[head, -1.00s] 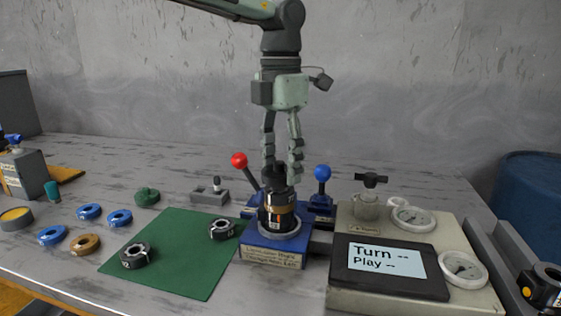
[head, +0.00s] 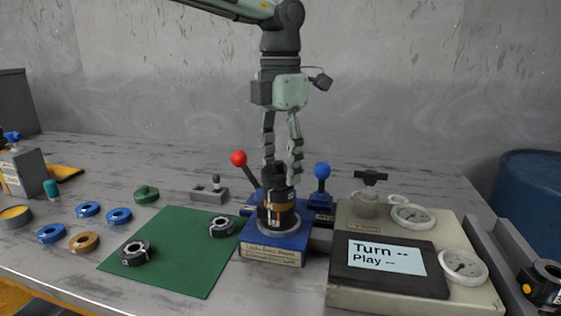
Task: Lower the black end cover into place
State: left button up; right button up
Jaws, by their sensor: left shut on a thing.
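My left gripper (head: 281,172) points straight down over the blue fixture (head: 277,247). It is shut on the black end cover (head: 279,180), which sits on top of the motor stack (head: 278,212) in the fixture. The stack is dark with a brown band and stands upright. The fingers partly hide the cover, so I cannot tell whether it is fully seated. My right gripper is not in view.
A red-knobbed lever (head: 239,159) and a blue-knobbed lever (head: 322,171) flank the stack. A test unit with a screen (head: 386,262) and gauges stands at right. A green mat (head: 180,260) holds two black rings. Several blue rings (head: 89,210) lie left.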

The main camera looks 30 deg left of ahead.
pick_arm(q)
jog(key=shift+f, duration=0.35)
dwell(0.3)
dwell(0.7)
jog(key=shift+b, duration=0.3)
jog(key=shift+f, duration=0.4)
jog(key=o, duration=1.9)
jog(key=shift+r, duration=0.1)
